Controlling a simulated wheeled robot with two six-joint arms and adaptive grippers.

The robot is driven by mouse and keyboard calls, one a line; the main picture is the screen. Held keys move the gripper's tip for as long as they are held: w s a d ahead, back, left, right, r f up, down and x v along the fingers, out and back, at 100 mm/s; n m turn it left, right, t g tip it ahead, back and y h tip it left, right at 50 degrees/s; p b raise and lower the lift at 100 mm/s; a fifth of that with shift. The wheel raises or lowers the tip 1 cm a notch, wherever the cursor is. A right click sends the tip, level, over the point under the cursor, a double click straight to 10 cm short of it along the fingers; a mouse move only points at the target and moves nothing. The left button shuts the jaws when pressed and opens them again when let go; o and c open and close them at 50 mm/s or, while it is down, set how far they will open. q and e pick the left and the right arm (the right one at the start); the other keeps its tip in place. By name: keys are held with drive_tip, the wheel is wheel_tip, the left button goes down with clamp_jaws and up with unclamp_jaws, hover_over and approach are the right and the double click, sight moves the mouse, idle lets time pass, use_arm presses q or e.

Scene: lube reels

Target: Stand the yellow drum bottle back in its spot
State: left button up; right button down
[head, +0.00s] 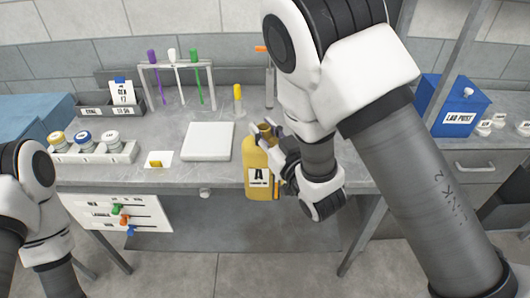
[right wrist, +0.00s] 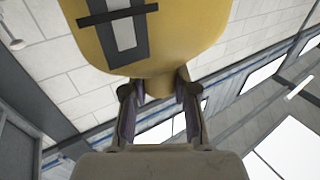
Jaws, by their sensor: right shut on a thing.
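The yellow drum bottle (head: 258,178) has a white label marked A. It looks roughly upright in the head view, overlapping the bench's front edge. My right gripper (head: 268,135) is shut on its neck. In the right wrist view the bottle body (right wrist: 150,45) fills the top, with the neck between both fingers of my right gripper (right wrist: 160,90). Whether its base touches anything is not visible. My left arm shows at the left edge, but its gripper is out of frame. No marked spot for the bottle can be made out with certainty.
On the bench (head: 200,178) are a white square plate (head: 208,141), a white card (head: 158,159) with a yellow piece, a rack of jars (head: 92,152) and a tube stand (head: 177,65). A blue box (head: 453,106) stands right.

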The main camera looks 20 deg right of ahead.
drive_tip(key=w+d+f, duration=0.2)
drive_tip(key=w+d, duration=0.1)
drive_tip(key=w, duration=0.4)
drive_tip(key=w+d+f+b, duration=0.1)
drive_tip(key=w+d+f, duration=0.2)
drive_tip(key=w, duration=0.5)
drive_tip(key=shift+w, duration=0.1)
drive_tip(key=shift+f, duration=0.15)
drive_tip(key=c, duration=0.9)
unclamp_jaws()
